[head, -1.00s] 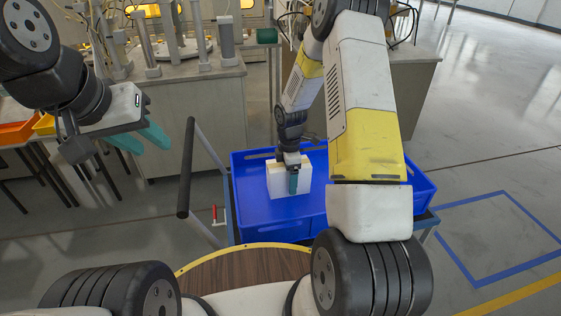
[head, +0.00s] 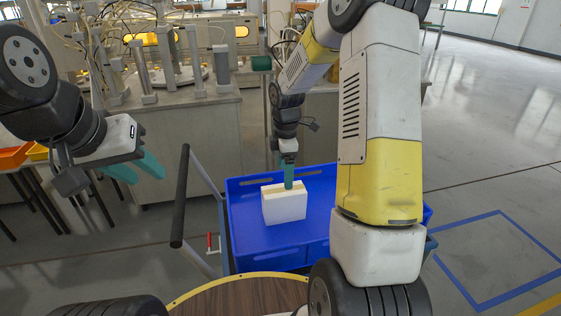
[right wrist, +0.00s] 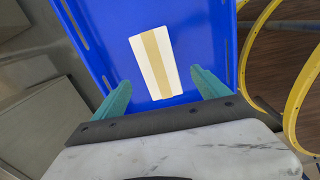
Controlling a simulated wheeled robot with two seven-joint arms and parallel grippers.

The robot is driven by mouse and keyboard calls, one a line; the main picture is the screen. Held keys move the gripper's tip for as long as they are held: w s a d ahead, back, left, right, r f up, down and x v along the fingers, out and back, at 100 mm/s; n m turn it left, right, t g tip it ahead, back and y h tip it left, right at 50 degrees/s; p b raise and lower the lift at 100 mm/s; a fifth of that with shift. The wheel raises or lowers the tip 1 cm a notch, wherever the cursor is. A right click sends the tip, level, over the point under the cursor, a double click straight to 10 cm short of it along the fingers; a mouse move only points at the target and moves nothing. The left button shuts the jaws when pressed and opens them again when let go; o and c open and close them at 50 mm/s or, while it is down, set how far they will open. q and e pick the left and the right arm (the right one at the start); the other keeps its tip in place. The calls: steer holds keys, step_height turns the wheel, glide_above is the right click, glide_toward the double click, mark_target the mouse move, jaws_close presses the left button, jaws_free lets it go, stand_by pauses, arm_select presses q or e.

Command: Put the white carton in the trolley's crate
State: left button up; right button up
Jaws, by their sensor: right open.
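The white carton (head: 284,206) stands upright on the floor of the blue crate (head: 322,201) on the trolley. In the right wrist view the carton (right wrist: 153,62) shows its top with a tan strip, on the crate's blue floor. My right gripper (head: 288,183) is above and behind the carton, its teal fingers apart and empty in the right wrist view (right wrist: 160,95). The carton lies beyond the fingertips, clear of them. My left gripper (head: 136,169) hangs at the left, away from the crate, with its teal fingers apart and nothing between them.
A dark trolley handle (head: 180,195) rises left of the crate. A workbench (head: 190,130) with posts and cables stands behind. Orange bins (head: 14,156) sit at the far left. A blue floor square (head: 497,258) lies empty at the right.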

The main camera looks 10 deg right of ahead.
steer(key=s+r+m+t, duration=0.3)
steer(key=s+r+m, duration=0.75)
steer(key=r, duration=0.65)
steer(key=s+a+r+m+t+y, duration=0.1)
steer(key=s+r+m, duration=0.1)
steer(key=s, duration=0.4)
steer(key=s+a+r+m+t+y, duration=0.1)
steer(key=s+r+m+t, duration=0.1)
steer(key=s+m, duration=0.2)
steer(key=s, duration=0.3)
steer(key=shift+s+a, duration=0.2)
